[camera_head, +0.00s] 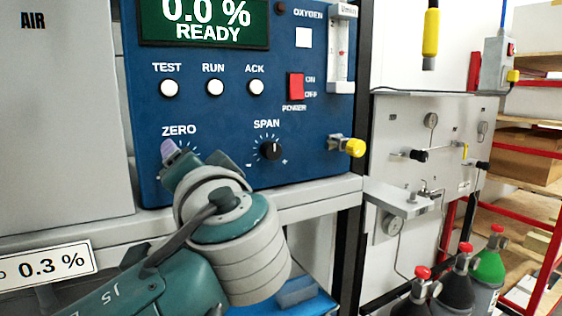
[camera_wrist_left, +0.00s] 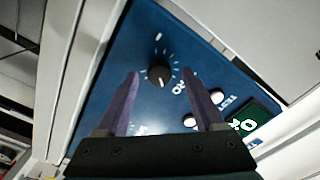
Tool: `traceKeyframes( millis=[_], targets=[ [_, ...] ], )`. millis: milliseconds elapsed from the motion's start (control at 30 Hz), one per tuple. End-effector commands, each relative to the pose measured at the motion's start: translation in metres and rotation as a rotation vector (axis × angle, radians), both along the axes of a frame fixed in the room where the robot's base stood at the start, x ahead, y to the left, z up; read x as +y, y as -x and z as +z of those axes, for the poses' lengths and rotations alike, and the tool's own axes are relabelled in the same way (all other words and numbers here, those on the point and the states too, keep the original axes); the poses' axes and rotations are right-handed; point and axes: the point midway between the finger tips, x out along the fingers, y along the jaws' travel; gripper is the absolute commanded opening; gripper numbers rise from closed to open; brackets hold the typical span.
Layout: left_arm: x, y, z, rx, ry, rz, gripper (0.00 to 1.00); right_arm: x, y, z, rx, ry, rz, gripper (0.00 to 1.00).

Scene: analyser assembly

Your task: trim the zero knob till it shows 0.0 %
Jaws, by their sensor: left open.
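The blue analyser panel (camera_head: 225,120) has a green display (camera_head: 205,20) that reads 0.0 % and READY. The zero knob is hidden behind my left gripper (camera_head: 168,150) in the head view; only its ZERO label and some scale ticks show. In the left wrist view the black zero knob (camera_wrist_left: 158,75), with white ticks around it, appears between the two purple fingers of my left gripper (camera_wrist_left: 162,74). The fingers are open, with a gap on each side of the knob. I cannot tell how far the tips are from the panel. My right gripper is not in view.
The span knob (camera_head: 271,149) is to the right on the panel. TEST, RUN and ACK buttons and a red power switch (camera_head: 296,86) sit above. A yellow-capped valve (camera_head: 354,147) sticks out at the right. A sign (camera_head: 47,268) reads 0.3 %. Gas cylinders (camera_head: 488,272) stand lower right.

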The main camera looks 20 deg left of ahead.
Motion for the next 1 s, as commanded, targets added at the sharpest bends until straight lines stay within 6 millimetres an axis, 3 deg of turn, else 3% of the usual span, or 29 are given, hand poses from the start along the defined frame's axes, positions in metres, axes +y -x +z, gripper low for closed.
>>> traceKeyframes(
  millis=[167,400,600,1000],
  targets=[
    [-0.011,0.009,-0.005,-0.001,0.003,-0.003,0.69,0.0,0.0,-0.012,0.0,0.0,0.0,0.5],
    [-0.048,0.04,-0.008,-0.002,0.006,-0.004,0.69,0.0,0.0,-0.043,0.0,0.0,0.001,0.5],
    [-0.07,0.059,-0.004,-0.001,0.003,-0.001,0.69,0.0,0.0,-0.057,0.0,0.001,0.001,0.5],
    [-0.075,0.065,0.0,0.002,0.0,0.0,0.69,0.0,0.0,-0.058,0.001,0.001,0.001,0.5]
  ],
)
